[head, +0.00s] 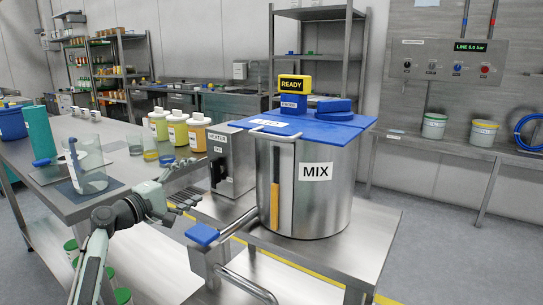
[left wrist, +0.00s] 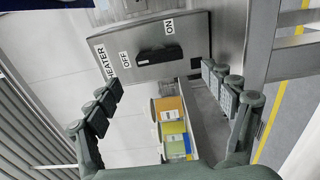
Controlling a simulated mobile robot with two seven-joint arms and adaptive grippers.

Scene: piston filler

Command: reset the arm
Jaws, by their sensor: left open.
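My left arm comes in from the lower left in the head view. Its gripper (head: 178,190) is open and empty, in the air by the steel table's near edge, to the left of the MIX tank (head: 318,205). In the left wrist view the open fingers (left wrist: 160,85) spread with nothing between them. Beyond them is the grey heater box (left wrist: 150,48) with a black knob and OFF and ON labels. The heater also shows in the head view (head: 240,150). My right gripper does not show.
The steel table (head: 105,200) on the left holds a clear beaker (head: 88,165) and several yellow and orange jars (head: 178,130). The tank has a blue lid (head: 335,130) and a READY display (head: 294,84). A handle rail (head: 240,225) lies right of my gripper.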

